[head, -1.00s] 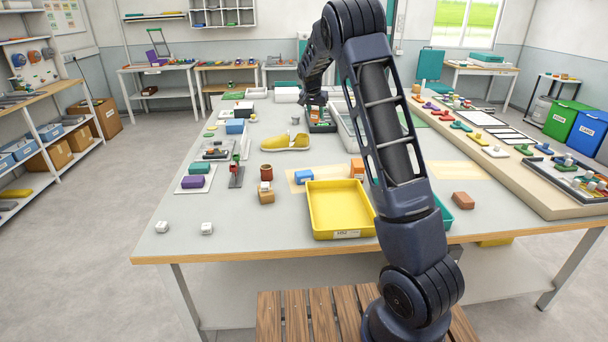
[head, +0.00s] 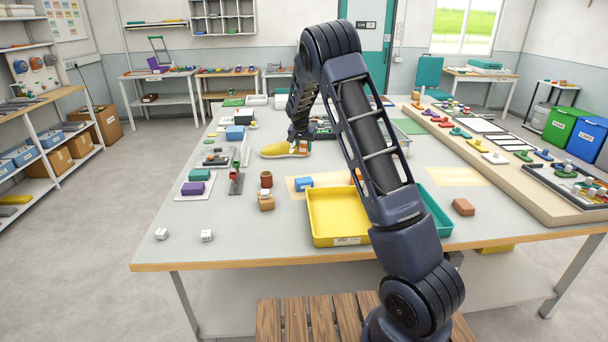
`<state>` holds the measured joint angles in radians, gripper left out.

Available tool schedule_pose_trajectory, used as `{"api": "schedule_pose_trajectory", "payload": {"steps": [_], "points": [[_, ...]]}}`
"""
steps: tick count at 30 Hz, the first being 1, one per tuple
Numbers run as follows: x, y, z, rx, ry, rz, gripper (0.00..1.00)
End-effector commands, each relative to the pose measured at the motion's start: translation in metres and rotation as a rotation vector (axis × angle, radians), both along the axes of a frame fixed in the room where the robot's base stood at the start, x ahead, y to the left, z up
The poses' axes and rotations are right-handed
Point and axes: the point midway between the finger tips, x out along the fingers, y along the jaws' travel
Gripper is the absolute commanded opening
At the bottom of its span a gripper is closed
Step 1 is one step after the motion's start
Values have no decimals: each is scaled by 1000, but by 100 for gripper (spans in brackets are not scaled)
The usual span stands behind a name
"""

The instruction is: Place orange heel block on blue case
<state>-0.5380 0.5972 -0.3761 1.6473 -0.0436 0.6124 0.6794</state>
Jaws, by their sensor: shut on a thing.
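My gripper (head: 301,146) is over the table by the right end of a yellow shoe-shaped piece. It is shut on a small orange piece (head: 303,149), seen only in part beside the dark fingers; this looks like the orange heel block. A blue block (head: 304,183), which may be the blue case, lies on the tan mat (head: 292,188) nearer to me. Another blue box (head: 243,117) stands farther back on the left. A second orange block (head: 356,176) is partly hidden behind my arm, by the yellow tray.
The yellow tray (head: 334,240) is at the front, with a teal tray (head: 437,212) and a brown block (head: 463,207) to its right. The yellow shoe-shaped piece (head: 280,149) and a brown cup (head: 266,179) are left of centre. The front left tabletop is mostly clear.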

Motion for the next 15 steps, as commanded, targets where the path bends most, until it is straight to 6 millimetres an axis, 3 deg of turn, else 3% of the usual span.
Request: {"api": "schedule_pose_trajectory", "payload": {"steps": [9,15], "points": [[0,-1,-68,-2,3,-1,12],[0,-1,-89,0,1,-1,12]]}}
